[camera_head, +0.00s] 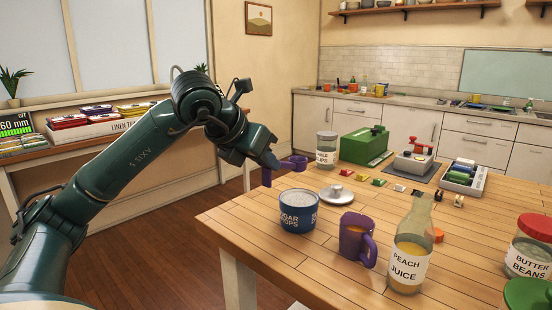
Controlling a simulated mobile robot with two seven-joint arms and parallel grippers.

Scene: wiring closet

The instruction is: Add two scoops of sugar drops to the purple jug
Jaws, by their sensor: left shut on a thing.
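My left gripper (270,164) is shut on a purple scoop (299,162), above the table's far left edge. The scoop's small bowl points right, and another purple part shows below the fingers. The blue sugar drops tub (299,222) stands open on the table, nearer than the gripper, with pale contents near its rim. Its grey lid (337,194) lies beside it. The purple jug (352,246) stands upright to the right of the tub, handle to the right, with orange contents visible inside. Whether the scoop holds anything is too small to tell. My right gripper is out of view.
A peach juice bottle (410,250) stands right of the jug. A butter beans jar (530,248) is at the right edge. A labelled glass jar (326,150), green box (365,146) and several small coloured pieces occupy the far side. Bare wood lies in front of the tub.

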